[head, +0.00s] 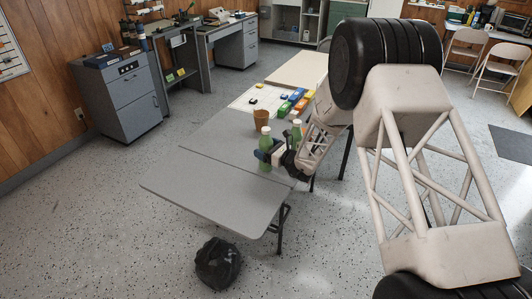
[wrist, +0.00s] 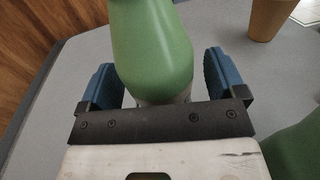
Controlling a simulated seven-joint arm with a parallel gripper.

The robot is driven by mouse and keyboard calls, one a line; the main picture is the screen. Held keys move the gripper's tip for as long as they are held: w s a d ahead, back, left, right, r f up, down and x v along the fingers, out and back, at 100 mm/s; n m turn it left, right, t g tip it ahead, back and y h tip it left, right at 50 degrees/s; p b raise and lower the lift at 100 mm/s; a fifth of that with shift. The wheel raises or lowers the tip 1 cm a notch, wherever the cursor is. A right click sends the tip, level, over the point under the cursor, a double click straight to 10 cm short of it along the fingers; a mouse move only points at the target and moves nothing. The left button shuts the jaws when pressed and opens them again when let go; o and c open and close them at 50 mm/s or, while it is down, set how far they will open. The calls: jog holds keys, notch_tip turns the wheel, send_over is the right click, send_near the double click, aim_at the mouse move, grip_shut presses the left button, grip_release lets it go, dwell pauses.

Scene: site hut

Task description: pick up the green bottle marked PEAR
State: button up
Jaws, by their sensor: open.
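A green bottle (head: 266,143) stands on the grey folding table (head: 215,188). In the wrist view this green bottle (wrist: 152,50) rises between the two blue fingers of my gripper (wrist: 163,82), with a gap on each side. My gripper (head: 269,157) is open around it in the head view. A second green bottle (head: 297,130) stands close by, to the right and beyond. A green surface (wrist: 296,150) at the lower right of the wrist view looks like that bottle. No marking is readable on either bottle, so I cannot tell which is PEAR.
A tan cup (head: 261,119) stands just beyond the bottles and shows in the wrist view (wrist: 267,18). Several coloured boxes (head: 292,102) lie farther back. The table's near end is bare. A black bag (head: 218,263) sits on the floor.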

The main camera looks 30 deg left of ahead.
aim_at(271, 143)
dwell(0.3)
jog(key=c, duration=1)
jog(key=shift+r, duration=0.15)
jog(key=shift+r, duration=0.75)
notch_tip(271, 143, up, 2)
jog(key=s+d+r, duration=0.1)
jog(key=s+d, duration=0.9)
jog(key=s, duration=0.2)
jog(key=shift+s+r, duration=0.15)
jog(key=shift+s, duration=0.1)
